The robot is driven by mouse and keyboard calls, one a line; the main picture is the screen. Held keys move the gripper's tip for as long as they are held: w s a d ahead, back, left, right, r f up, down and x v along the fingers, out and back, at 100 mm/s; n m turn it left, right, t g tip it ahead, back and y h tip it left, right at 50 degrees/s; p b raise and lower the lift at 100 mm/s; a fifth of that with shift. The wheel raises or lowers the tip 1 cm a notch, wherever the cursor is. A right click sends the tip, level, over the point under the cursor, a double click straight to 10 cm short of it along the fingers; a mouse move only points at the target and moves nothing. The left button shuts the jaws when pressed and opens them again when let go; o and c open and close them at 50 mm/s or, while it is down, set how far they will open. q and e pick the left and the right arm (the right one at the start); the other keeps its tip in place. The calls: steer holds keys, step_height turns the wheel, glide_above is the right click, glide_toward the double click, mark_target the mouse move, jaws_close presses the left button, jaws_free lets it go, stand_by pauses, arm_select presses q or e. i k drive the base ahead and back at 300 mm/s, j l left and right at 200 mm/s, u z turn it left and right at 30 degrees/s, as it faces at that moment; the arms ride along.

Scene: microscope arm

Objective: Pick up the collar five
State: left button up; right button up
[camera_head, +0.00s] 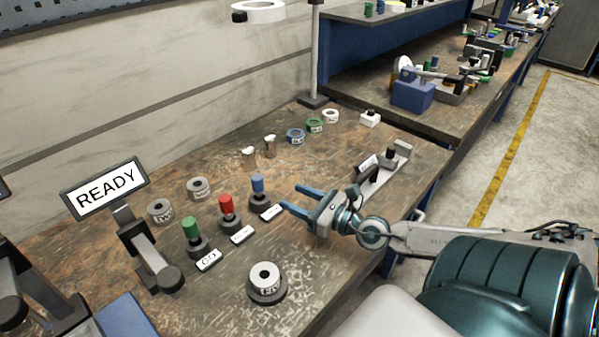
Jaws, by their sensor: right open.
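A pale grey collar (265,275) sits on a dark round base near the front of the table; its label is partly readable and looks like FIVE. My right gripper (293,199) is open and empty, with its blue fingers pointing left over the table. It is up and to the right of this collar in the picture, apart from it, close to the blue-topped button. Two other grey collars, one (160,211) whose label looks like TWO and another (198,188), lie further left. My left gripper is not in view.
Green (191,228), red (226,205) and blue (258,184) buttons with label plates stand mid-table. A READY sign (104,188) is at left. A grey rail fixture (398,155) is beyond my right gripper.

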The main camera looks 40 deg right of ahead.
mark_target(265, 276)
steer(key=z, duration=1)
